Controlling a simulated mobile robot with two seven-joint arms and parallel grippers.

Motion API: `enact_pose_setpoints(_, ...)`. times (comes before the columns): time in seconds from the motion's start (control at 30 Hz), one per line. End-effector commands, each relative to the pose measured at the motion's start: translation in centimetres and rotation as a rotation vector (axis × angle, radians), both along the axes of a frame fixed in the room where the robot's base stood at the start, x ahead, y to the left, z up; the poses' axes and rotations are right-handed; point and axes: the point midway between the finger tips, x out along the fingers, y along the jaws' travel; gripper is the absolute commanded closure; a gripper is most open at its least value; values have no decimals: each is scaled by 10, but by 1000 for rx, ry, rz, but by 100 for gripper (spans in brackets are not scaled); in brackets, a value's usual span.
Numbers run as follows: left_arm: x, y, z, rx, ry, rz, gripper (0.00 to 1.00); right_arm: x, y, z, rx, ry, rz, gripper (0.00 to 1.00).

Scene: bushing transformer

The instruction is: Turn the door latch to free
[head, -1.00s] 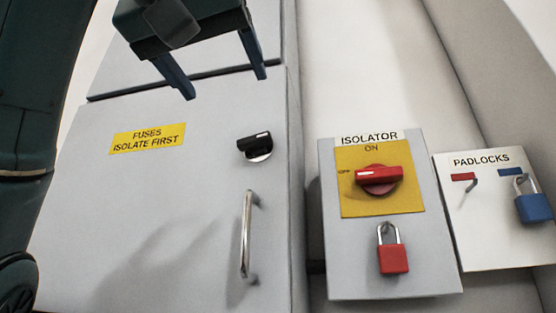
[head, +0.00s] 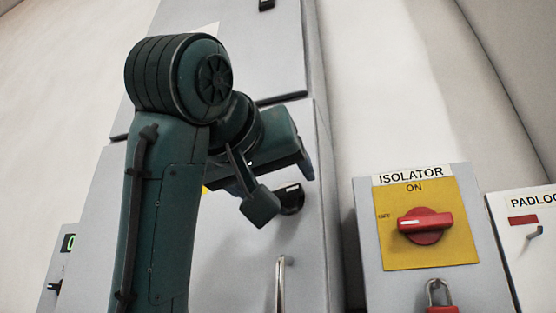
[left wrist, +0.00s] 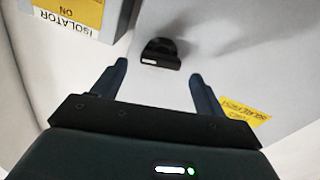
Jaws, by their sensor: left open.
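The door latch (head: 291,200) is a small black knob with a white mark on the grey cabinet door. My gripper and wrist partly cover it in the head view. In the left wrist view the latch (left wrist: 160,53) shows whole, with its bar roughly level in the picture and the white mark at its left end. My left gripper (head: 270,172) is open and empty. In the left wrist view its two fingers (left wrist: 158,88) stand either side of the latch, which shows beyond and between the tips, apart from them. My right gripper is not in view.
The door handle (head: 281,285) is below the latch. The isolator box (head: 372,255) at right has a red switch (head: 425,226) pointing left and a red padlock (head: 440,308). A padlocks board (head: 510,250) is further right. A yellow label (left wrist: 245,112) is on the door.

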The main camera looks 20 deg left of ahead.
Motion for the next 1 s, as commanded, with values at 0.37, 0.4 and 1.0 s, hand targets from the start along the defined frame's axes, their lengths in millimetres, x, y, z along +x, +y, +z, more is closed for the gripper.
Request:
enact_pose_setpoints(0.37, 25, -1, 0, 1, -1, 1, 27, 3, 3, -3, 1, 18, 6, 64)
enact_pose_setpoints(0.4, 25, -1, -1, 1, -1, 1, 27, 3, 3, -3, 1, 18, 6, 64)
enact_pose_setpoints(1.0, 25, -1, 0, 1, -1, 1, 66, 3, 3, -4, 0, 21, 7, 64)
